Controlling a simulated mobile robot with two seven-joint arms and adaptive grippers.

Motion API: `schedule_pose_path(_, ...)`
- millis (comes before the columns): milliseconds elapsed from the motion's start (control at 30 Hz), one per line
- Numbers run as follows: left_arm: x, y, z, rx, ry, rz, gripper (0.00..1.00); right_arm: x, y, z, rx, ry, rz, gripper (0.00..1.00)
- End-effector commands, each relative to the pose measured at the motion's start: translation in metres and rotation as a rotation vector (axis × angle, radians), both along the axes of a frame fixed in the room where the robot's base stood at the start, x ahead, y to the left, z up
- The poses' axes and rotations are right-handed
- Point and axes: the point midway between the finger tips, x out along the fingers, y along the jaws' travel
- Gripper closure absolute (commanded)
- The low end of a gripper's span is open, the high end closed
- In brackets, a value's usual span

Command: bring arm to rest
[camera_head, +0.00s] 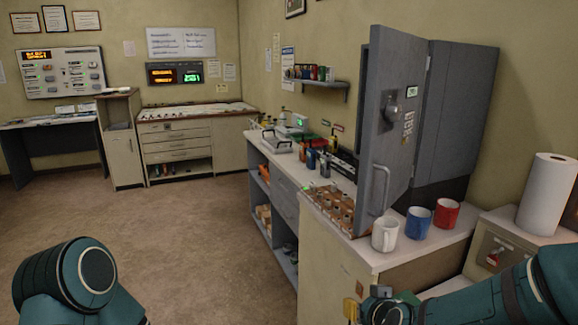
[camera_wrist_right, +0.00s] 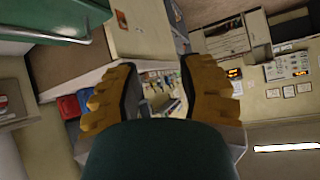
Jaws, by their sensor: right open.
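My right arm (camera_head: 475,300) comes in teal from the lower right of the head view. Its gripper (camera_head: 352,303) shows there only in part, with a yellow fingertip in front of the pale cabinet under the mugs. In the right wrist view the two ribbed yellow fingers of the right gripper (camera_wrist_right: 160,88) stand wide apart with nothing held between them. My left arm (camera_head: 75,285) shows as teal links at the lower left of the head view. Its gripper is out of the picture.
A white mug (camera_head: 385,235), a blue mug (camera_head: 418,222) and a red mug (camera_head: 446,214) stand on the counter beside an open grey cabinet door (camera_head: 388,120). A paper towel roll (camera_head: 547,195) stands at the right. The brown floor (camera_head: 190,240) at left is clear.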

Motion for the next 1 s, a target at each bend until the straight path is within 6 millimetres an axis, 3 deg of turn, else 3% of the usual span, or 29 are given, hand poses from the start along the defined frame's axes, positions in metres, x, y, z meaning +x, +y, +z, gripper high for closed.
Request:
schedule_pose_path(33, 0.0, 0.0, 0.0, 0.0, 0.0, 0.0, 0.26, -0.011, 0.006, -0.037, 0.017, 0.086, 0.009, 0.61)
schedule_pose_path(200, 0.0, 0.0, 0.0, 0.0, 0.0, 0.0, 0.26, -0.062, 0.028, -0.141, 0.096, 0.358, 0.024, 0.61)
schedule_pose_path(300, 0.0, 0.0, 0.0, 0.0, 0.0, 0.0, 0.26, -0.101, 0.039, -0.189, 0.144, 0.508, 0.022, 0.61)
schedule_pose_path(400, 0.0, 0.0, 0.0, 0.0, 0.0, 0.0, 0.26, -0.137, 0.049, -0.223, 0.185, 0.635, 0.019, 0.61)
schedule_pose_path(500, 0.0, 0.0, 0.0, 0.0, 0.0, 0.0, 0.26, -0.163, 0.057, -0.244, 0.215, 0.722, 0.014, 0.61)
schedule_pose_path(633, 0.0, 0.0, 0.0, 0.0, 0.0, 0.0, 0.26, -0.181, 0.061, -0.255, 0.235, 0.778, 0.009, 0.61)
schedule_pose_path(1000, 0.0, 0.0, 0.0, 0.0, 0.0, 0.0, 0.26, -0.183, 0.062, -0.256, 0.237, 0.785, 0.008, 0.61)
